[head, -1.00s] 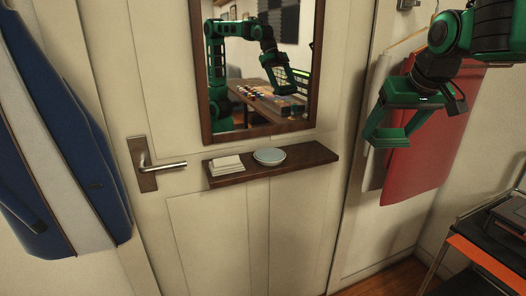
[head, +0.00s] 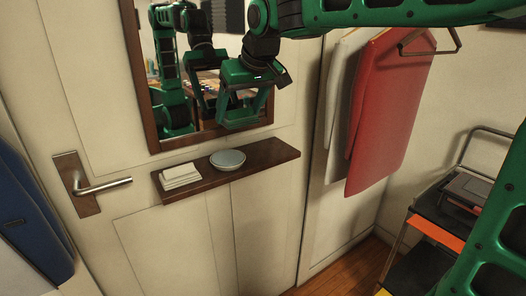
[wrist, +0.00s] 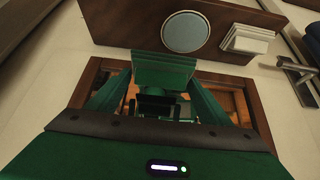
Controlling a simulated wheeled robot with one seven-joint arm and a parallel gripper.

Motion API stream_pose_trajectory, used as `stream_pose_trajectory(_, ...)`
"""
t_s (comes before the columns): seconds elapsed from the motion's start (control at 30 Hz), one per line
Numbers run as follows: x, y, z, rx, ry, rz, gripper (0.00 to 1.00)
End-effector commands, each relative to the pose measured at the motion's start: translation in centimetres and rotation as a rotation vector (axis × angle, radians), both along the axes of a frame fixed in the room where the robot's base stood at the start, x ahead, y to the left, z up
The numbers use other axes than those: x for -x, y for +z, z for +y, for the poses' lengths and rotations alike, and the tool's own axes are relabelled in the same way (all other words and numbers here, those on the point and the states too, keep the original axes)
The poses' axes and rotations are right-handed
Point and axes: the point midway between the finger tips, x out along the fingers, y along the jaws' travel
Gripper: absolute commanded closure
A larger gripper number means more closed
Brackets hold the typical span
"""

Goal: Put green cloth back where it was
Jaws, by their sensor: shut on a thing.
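My gripper (head: 243,113) is in front of the mirror's lower right part, above the wall shelf (head: 284,156) in the head view. It is shut on a flat green piece, the green cloth (head: 240,119), whose colour nearly matches the fingers. In the wrist view the cloth (wrist: 163,72) spans the fingertips (wrist: 163,80), clear of the shelf (wrist: 120,28). On the shelf a folded white cloth stack (head: 180,176) lies at the left and a pale round dish (head: 228,159) sits near the middle. The shelf's right end is bare.
The framed mirror (head: 134,75) shows my reflection. A door handle (head: 100,186) sticks out at the left, with a blue item (head: 30,215) at the far left. Red (head: 390,110) and white garments hang at the right. A cart (head: 440,220) stands at the lower right.

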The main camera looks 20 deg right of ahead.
Motion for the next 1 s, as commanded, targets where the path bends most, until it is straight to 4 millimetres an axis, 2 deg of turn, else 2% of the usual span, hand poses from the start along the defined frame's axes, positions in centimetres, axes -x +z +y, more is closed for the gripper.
stream_pose_trajectory(0.2, 0.2, 0.0, 1.4, 0.0, 0.019, 0.0, 0.45)
stream_pose_trajectory(0.37, 0.1, -0.2, 1.4, 0.001, 0.022, 0.001, 0.45)
stream_pose_trajectory(0.47, -0.3, -1.0, 0.3, 0.001, 0.02, 0.003, 0.45)
stream_pose_trajectory(0.8, -2.3, -5.1, -6.0, 0.0, 0.021, 0.004, 0.45)
stream_pose_trajectory(1.0, -3.1, -6.7, -8.6, 0.0, 0.022, 0.002, 0.45)
